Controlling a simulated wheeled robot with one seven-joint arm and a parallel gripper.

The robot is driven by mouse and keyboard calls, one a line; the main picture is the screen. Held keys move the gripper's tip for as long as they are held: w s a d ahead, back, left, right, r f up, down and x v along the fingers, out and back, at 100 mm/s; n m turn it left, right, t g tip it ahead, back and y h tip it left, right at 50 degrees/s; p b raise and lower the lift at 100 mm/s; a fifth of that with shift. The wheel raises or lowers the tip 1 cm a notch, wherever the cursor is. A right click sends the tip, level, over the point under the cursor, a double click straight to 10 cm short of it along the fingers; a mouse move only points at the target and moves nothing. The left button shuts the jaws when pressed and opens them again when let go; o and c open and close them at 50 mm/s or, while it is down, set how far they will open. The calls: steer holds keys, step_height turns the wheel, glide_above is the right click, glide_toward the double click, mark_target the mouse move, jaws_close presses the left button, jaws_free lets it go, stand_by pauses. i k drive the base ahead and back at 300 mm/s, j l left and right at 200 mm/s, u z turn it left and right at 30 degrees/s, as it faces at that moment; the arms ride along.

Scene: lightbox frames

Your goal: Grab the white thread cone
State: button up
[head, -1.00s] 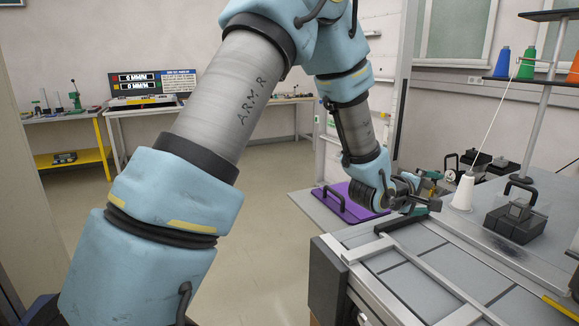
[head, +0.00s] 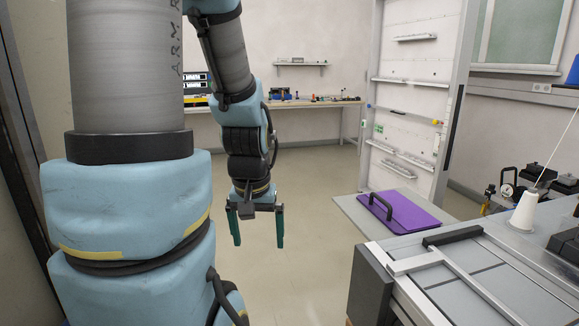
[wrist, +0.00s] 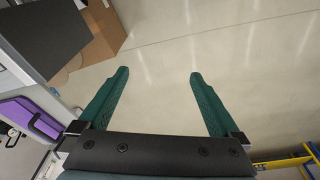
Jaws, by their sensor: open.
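The white thread cone (head: 524,212) stands upright at the right of the head view, on the grey work table, with a thread running up from its top. My gripper (head: 257,228) hangs over open floor, well to the left of the cone and clear of the table. Its two green fingers are apart with nothing between them. The wrist view also shows the open gripper (wrist: 158,88) above bare floor. The cone is not in the wrist view.
The grey table (head: 466,271) has metal rails and a dark corner block (head: 371,287). A purple pad (head: 408,209) with a black handle lies on a low shelf beside it. Dark clamps or gauges sit behind the cone. A cardboard box (wrist: 104,32) shows in the wrist view.

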mark_target(522, 218)
steer(key=z, duration=0.5)
steer(key=i+j+z, duration=0.2)
steer(key=i+z, duration=0.25)
steer(key=i+j+z, duration=0.2)
steer(key=z, duration=0.3)
steer(key=j, duration=0.1)
